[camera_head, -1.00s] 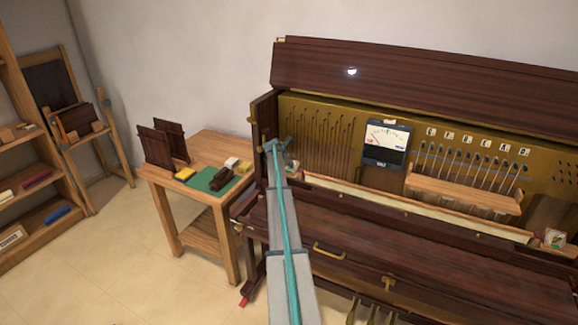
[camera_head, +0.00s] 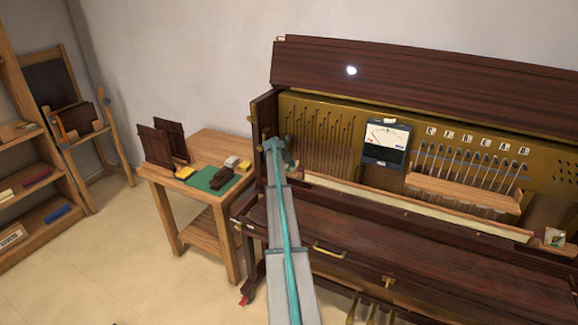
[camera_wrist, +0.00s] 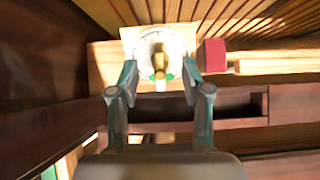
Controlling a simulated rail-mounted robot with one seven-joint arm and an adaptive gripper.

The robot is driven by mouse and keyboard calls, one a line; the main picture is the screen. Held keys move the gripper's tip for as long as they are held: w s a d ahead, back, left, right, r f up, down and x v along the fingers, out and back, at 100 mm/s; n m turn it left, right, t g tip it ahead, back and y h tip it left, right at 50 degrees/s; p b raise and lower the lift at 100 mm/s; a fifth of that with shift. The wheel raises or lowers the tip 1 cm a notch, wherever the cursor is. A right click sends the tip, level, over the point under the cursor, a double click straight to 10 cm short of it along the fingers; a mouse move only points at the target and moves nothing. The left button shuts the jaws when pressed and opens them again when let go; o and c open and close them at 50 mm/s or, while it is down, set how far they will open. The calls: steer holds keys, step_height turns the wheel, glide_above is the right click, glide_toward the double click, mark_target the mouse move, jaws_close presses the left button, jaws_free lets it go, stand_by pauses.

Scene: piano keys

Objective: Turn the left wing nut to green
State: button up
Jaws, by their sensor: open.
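The left wing nut (camera_wrist: 160,64) is a small brass piece in front of a round white dial (camera_wrist: 146,43) on a pale wooden plate (camera_wrist: 107,65) in the wrist view. Green marks show on both sides of its lower end. My gripper (camera_wrist: 160,76) is open, with one finger on each side of the wing nut in that view. I see gaps between the fingers and the nut; the depth between them I cannot tell. In the head view, my gripper (camera_head: 280,150) is at the piano's left end and hides the left wing nut.
A dark wooden wall (camera_wrist: 40,70) stands close on the left in the wrist view. A red block (camera_wrist: 214,55) sits right of the dial. The open piano holds a meter (camera_head: 387,140) and a wooden rail (camera_head: 462,193). A side table (camera_head: 215,148) stands left of the piano.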

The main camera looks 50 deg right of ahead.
steer(key=p+v, duration=0.3)
steer(key=v, duration=0.7)
stand_by(1.0)
steer(key=shift+a, duration=0.1)
steer(key=w+a+f+m+y, duration=0.1)
steer(key=a+f+m, duration=0.2)
steer(key=a, duration=1)
steer(key=a+f+m+y, duration=0.15)
steer(key=a+f, duration=0.25)
steer(key=a, duration=0.9)
steer(key=w+a+f+m+y, duration=0.1)
steer(key=a+f+m, duration=0.2)
steer(key=a, duration=1)
steer(key=s+a+f+m+y, duration=0.1)
steer(key=s+a+f+m, duration=0.2)
steer(key=a, duration=0.8)
steer(key=s+a+m+y, duration=0.1)
steer(key=s+a+m, duration=0.3)
steer(key=a, duration=0.7)
steer(key=s+a+f+m+g+y, duration=0.15)
steer(key=s+a+m, duration=0.35)
steer(key=s+a, duration=1.15)
steer(key=s+a+f+g+b, duration=0.2)
steer(key=s+f+g+b, duration=0.4)
steer(key=s+f, duration=2)
steer(key=s+b, duration=0.1)
steer(key=s, duration=0.2)
steer(key=shift+g+y, duration=0.35)
steer(key=shift+y, duration=0.05)
steer(key=shift+w, duration=0.1)
